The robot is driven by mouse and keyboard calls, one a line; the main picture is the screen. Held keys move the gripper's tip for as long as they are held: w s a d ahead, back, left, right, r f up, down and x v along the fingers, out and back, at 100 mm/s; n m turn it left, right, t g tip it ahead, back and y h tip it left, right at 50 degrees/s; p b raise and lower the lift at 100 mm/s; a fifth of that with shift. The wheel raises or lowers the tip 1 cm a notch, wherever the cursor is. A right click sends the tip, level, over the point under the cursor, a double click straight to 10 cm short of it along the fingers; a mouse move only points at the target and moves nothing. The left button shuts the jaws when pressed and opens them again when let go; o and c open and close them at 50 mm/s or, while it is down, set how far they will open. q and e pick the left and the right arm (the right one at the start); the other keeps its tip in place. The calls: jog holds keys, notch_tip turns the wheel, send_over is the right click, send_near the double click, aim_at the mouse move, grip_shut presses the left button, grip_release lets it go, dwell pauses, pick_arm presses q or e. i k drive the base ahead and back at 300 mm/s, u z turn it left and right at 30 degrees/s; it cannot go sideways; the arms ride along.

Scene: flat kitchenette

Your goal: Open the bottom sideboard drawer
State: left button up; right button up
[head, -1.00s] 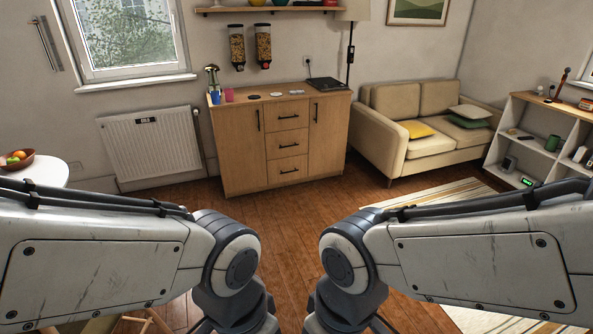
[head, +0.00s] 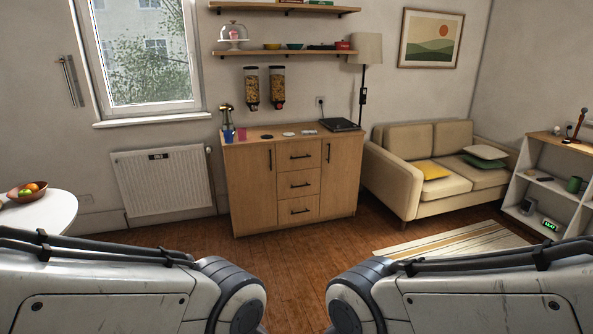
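The wooden sideboard (head: 247,180) stands against the back wall, ahead of me across the floor. It has a door on each side and a middle column of three drawers with dark bar handles. The bottom drawer (head: 288,217) is the lowest of the three and is closed, with its handle (head: 300,211) in plain view. Both my arms come in at the lower left and lower right, well apart from the sideboard. Neither gripper shows in the head view.
Wooden floor (head: 290,270) lies open before the sideboard. A beige sofa (head: 440,190) and striped rug (head: 455,240) are to the right. A white radiator (head: 162,180) is left of the sideboard. A round white table (head: 45,213) with a fruit bowl (head: 27,190) stands at the left edge.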

aim_at(292, 210)
jog(key=u, duration=0.3)
jog(key=i, duration=3.65)
jog(key=z, duration=0.2)
jog(key=i, duration=1.05)
jog(key=z, duration=0.2)
